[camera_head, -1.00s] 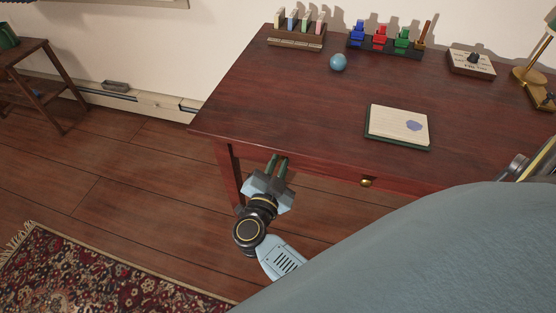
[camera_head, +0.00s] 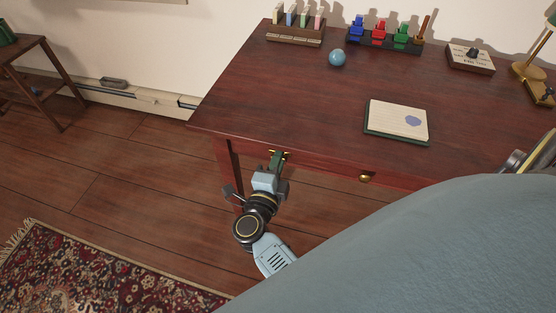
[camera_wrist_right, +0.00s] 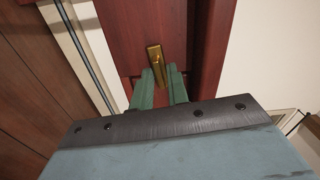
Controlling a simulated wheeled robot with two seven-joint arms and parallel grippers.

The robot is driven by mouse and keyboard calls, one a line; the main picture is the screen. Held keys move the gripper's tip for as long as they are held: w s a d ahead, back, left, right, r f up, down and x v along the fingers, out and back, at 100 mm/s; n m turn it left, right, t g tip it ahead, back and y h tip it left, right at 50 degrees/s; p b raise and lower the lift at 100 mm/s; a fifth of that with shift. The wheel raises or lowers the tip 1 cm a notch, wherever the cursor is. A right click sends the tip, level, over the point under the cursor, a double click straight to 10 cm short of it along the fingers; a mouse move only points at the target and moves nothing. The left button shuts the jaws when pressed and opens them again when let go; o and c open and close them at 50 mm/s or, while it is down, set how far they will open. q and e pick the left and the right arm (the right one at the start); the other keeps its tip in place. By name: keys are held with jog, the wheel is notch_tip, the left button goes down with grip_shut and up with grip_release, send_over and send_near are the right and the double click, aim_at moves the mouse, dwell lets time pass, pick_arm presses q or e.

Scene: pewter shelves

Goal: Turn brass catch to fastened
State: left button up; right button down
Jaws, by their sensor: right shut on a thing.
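The brass catch (camera_head: 286,154) is on the front of the dark red desk, just under the top's edge and near the left leg. In the right wrist view its brass plate (camera_wrist_right: 154,53) shows upright in the picture, with a small lever reaching down between my green fingers. My right gripper (camera_head: 276,160) is at the catch, its fingers shut on the lever. The right wrist view shows the fingers (camera_wrist_right: 163,82) on either side of it; the fingers hide part of the lever. My left gripper is not in view.
A round brass knob (camera_head: 365,178) is right of the catch. Open floor lies left of the desk.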

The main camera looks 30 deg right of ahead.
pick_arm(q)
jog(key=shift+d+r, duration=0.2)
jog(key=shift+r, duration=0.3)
pick_arm(e)
jog(key=shift+f+m, duration=0.1)
jog(key=shift+m, duration=0.6)
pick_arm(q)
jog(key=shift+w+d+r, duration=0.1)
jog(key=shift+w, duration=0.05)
pick_arm(e)
jog(key=c, duration=1.6)
grip_release()
jog(key=shift+o, duration=0.2)
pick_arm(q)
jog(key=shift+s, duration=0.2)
